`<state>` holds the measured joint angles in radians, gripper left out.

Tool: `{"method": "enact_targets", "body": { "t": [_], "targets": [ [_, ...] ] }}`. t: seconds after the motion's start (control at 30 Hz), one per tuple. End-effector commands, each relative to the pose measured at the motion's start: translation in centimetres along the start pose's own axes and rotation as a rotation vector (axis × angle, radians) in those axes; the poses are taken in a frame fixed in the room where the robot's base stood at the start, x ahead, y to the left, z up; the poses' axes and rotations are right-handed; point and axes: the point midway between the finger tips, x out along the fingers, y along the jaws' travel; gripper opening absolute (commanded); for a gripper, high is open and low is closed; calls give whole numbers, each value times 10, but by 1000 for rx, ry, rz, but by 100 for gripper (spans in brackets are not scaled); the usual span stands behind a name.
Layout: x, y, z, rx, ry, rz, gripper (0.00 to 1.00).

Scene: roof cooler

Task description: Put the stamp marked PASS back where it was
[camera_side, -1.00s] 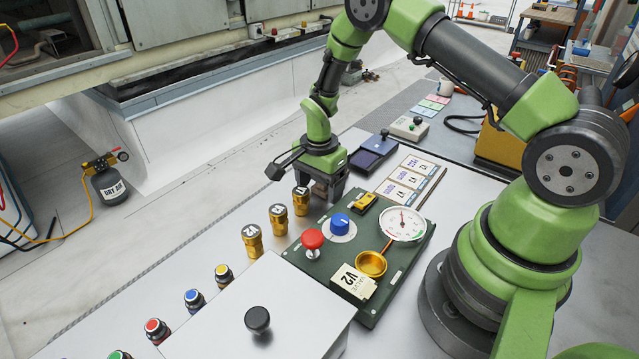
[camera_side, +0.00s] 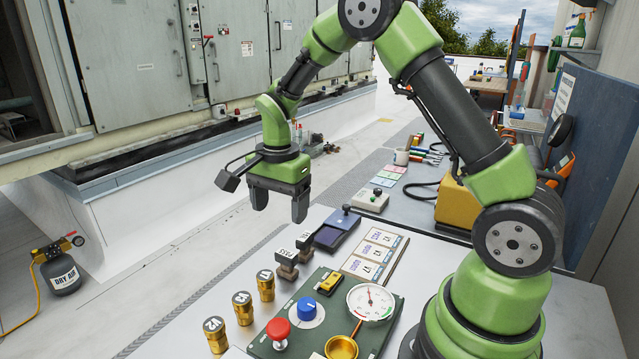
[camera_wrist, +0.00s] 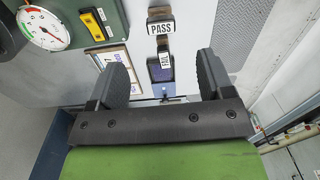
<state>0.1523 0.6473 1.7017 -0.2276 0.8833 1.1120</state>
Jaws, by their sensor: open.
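The PASS stamp (camera_side: 286,268) stands upright on the pale bench, its label facing up. It also shows in the wrist view (camera_wrist: 158,14). The FAIL stamp (camera_side: 303,247) stands just behind it, close to the dark blue pad (camera_side: 337,230); in the wrist view the FAIL stamp (camera_wrist: 163,46) lies between the PASS stamp and the pad. My gripper (camera_side: 280,212) is open and empty, raised above and behind the stamps in the side view. In the wrist view both fingers of my gripper (camera_wrist: 164,72) are spread apart, and the stamps are beyond them.
A green panel (camera_side: 270,347) with a gauge (camera_side: 371,303), red button and blue knob stands in front of the stamps. Brass cylinders (camera_side: 265,286) stand in a row to the left. A card board (camera_side: 376,254) lies to the right. The bench left of the cylinders is clear.

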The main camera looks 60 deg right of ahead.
Motion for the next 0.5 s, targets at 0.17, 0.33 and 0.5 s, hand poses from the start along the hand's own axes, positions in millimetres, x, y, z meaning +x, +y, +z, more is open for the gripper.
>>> {"method": "enact_targets", "body": {
  "t": [0.17,0.33,0.5],
  "targets": [
    [-71,23,22,-230,7,-140,74],
    [-127,66,47,-498,38,-287,74],
    [-160,118,69,-761,99,-434,74]
  ]
}}
